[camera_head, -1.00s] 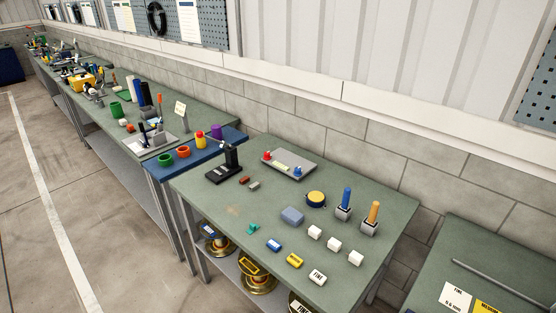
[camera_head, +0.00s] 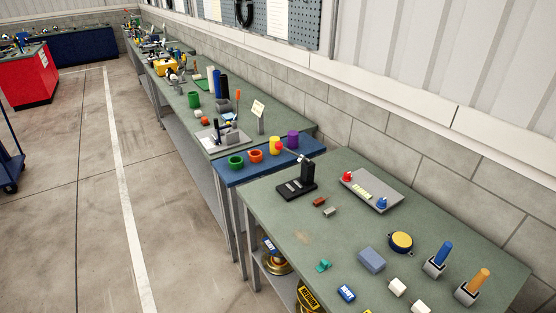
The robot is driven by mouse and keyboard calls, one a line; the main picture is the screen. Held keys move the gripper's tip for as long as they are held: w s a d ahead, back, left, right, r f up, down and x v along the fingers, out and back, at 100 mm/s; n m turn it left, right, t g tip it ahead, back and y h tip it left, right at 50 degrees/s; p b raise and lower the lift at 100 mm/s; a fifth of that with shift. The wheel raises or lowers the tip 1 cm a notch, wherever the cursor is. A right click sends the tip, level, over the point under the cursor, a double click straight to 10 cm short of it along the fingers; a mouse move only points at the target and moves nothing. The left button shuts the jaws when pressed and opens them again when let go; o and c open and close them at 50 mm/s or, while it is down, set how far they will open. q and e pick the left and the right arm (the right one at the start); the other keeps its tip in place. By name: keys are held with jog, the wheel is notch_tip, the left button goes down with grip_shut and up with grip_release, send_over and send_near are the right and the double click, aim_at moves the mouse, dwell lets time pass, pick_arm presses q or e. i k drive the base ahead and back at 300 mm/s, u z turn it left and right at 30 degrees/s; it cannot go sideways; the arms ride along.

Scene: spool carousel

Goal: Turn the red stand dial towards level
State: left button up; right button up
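A grey plate (camera_head: 391,202) lies at the back of the near green bench. It carries a red dial-like knob (camera_head: 348,176) at its left end and a blue knob (camera_head: 382,202) at its right end, with a pale label between them. A black stand (camera_head: 306,175) with a red ball (camera_head: 279,146) on a rod stands left of the plate. The setting of the red knob is too small to read. Neither of my grippers shows in this view.
Several blocks, a yellow-topped round disc (camera_head: 401,241) and two upright handled tools stand on the near bench (camera_head: 270,210). A blue bench (camera_head: 232,175) with coloured cups adjoins it. Open floor (camera_head: 190,240) lies to the left; a red cabinet (camera_head: 27,75) stands far left.

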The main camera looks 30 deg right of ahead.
aim_at(346, 176)
jog(key=u, duration=0.3)
jog(key=i, duration=1.85)
jog(key=z, duration=0.85)
